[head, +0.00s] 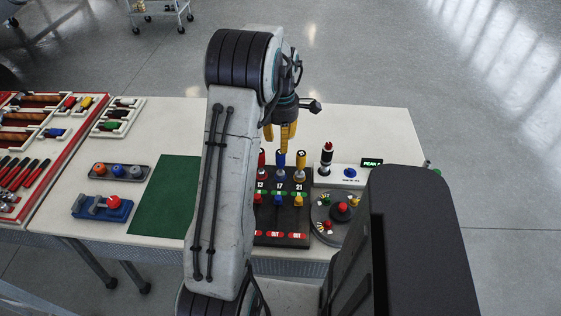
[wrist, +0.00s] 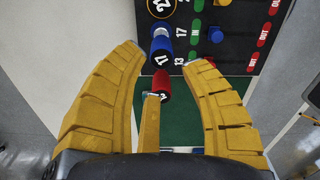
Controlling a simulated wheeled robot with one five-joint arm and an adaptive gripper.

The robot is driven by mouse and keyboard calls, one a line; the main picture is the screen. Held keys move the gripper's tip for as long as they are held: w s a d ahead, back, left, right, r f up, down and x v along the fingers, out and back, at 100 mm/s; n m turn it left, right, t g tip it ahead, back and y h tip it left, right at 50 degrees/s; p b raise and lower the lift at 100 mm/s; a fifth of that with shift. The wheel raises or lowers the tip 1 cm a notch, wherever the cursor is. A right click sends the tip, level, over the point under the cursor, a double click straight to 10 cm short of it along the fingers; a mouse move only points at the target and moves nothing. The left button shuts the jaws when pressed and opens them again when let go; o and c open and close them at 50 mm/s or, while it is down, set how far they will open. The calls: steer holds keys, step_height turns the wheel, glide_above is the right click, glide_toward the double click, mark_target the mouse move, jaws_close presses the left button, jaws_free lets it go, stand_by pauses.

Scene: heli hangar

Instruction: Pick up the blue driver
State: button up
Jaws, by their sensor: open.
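The blue driver (head: 280,158) stands upright in the black rack (head: 284,222), between a red-handled driver (head: 262,158) and a yellow-handled one (head: 301,160). In the wrist view the blue driver (wrist: 161,44) lies just beyond my fingertips, with its cap marked 17 facing the camera. The red driver (wrist: 166,83) shows nearer, between my two outer fingers. My gripper (wrist: 164,62) is open and empty, its yellow fingers pointing down. In the head view my gripper (head: 283,136) is above and slightly behind the drivers. My arm partly hides the rack's left side.
A white box with a black-and-red handle (head: 326,158) and a round grey dial plate (head: 337,217) stand right of the rack. A green mat (head: 165,205) lies left. Trays of tools (head: 40,140) fill the table's left end.

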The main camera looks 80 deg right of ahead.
mark_target(281, 155)
steer(key=shift+a+f+p, duration=0.1)
steer(key=shift+f+p, duration=0.45)
steer(key=shift+f, duration=2.7)
jaws_close()
